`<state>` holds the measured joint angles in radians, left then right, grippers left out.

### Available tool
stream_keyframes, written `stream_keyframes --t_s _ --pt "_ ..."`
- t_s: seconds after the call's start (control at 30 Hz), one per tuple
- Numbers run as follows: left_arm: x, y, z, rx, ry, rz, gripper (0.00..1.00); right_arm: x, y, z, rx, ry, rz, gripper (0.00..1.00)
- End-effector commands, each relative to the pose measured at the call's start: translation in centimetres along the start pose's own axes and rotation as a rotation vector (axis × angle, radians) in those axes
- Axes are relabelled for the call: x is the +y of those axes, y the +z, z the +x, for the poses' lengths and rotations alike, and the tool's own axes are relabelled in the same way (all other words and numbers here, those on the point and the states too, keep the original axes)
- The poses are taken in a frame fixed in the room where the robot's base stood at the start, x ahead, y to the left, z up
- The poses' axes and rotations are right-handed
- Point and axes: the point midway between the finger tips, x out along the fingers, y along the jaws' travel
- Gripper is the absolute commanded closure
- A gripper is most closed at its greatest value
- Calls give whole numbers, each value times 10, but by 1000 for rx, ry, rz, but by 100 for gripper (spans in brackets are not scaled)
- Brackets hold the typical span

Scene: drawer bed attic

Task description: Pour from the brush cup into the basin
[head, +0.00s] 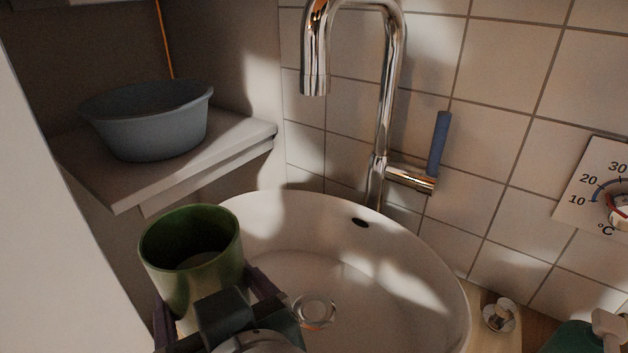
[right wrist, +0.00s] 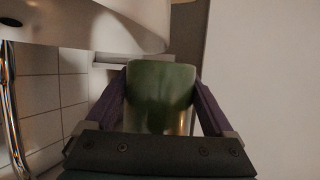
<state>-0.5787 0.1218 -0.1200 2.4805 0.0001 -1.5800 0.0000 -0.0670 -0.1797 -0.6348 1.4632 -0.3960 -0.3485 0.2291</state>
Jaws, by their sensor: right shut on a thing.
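The brush cup (head: 190,250) is green at the top and paler below, and it stands upright at the left rim of the basin in the head view. My right gripper (head: 215,295) is shut on the cup, one finger on each side; the right wrist view shows the cup (right wrist: 160,95) between the purple fingers of the gripper (right wrist: 161,100). The inside of the cup looks dark and its contents cannot be made out. The white round basin (head: 400,265) lies to the right of the cup, with a drain at its bottom. My left gripper is not in view.
A chrome faucet (head: 387,100) with a blue-handled lever (head: 438,145) rises behind the basin. A grey-blue bowl (head: 150,125) sits on a shelf (head: 235,145) at the left. A dial thermometer (head: 600,195) and a green bottle (head: 575,338) are at the right. A pale wall edge stands close left.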

Motion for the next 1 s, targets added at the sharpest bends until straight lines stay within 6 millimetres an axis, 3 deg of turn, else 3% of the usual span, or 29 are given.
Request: stream_keyframes --t_s 0.53,0.87,1.0 --pt "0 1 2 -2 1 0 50 6 5 4 -20 -69 163 85" --pt "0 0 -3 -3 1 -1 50 13 -6 0 -41 -132 316 85" --pt "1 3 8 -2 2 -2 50 16 0 3 -51 -158 379 85"
